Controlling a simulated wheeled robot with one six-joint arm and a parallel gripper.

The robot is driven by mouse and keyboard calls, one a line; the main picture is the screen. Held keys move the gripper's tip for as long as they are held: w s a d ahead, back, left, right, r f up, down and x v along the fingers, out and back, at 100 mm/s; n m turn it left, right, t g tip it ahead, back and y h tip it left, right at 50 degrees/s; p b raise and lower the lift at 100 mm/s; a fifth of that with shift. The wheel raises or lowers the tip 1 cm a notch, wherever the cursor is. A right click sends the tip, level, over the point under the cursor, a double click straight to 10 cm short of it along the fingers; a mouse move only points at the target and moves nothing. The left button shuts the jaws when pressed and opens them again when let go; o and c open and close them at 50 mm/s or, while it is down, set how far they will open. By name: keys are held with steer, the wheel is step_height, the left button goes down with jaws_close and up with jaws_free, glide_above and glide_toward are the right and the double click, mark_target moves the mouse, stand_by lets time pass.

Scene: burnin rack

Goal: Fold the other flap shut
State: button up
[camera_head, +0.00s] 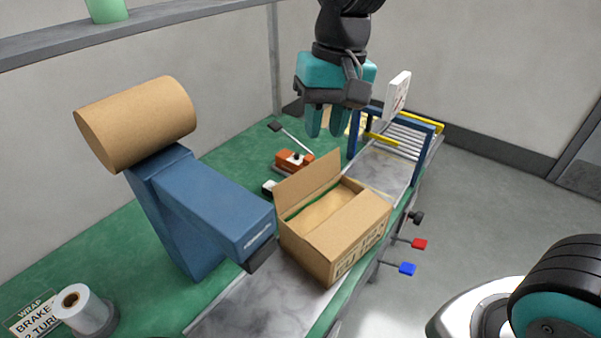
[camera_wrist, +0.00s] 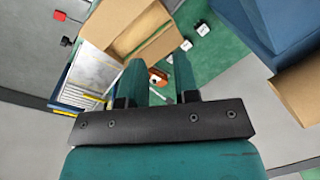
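A brown cardboard box (camera_head: 335,243) sits on the conveyor. Its far-left flap (camera_head: 307,182) stands up, tilted slightly outward. The near-right flap (camera_head: 357,220) lies folded down over part of the top. A gap between them shows the inside, with a thin green edge. My gripper (camera_head: 326,132) hangs above and behind the box, apart from it, with two teal fingers pointing down. The wrist view also shows the box (camera_wrist: 112,20) beyond the fingers. The fingers are spread with nothing between them.
A blue machine (camera_head: 205,215) with a cardboard roll (camera_head: 138,122) stands close to the box's left. An orange-based device (camera_head: 293,160) sits behind the box. A blue frame (camera_head: 428,150) spans the conveyor beyond it. Red (camera_head: 419,244) and blue (camera_head: 407,269) knobs stick out at the near edge.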

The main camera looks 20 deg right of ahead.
steer(key=w+d+f+m+h, duration=0.1)
steer(key=w+f+m+h, duration=0.15)
steer(key=w+m, duration=0.6)
steer(key=m+g, duration=0.2)
steer(key=m, duration=0.2)
glide_toward(309, 176)
steer(key=p+x, duration=0.4)
steer(key=x, duration=0.6)
steer(key=shift+w+d+p, duration=0.15)
steer(key=shift+p, duration=0.15)
jaws_close()
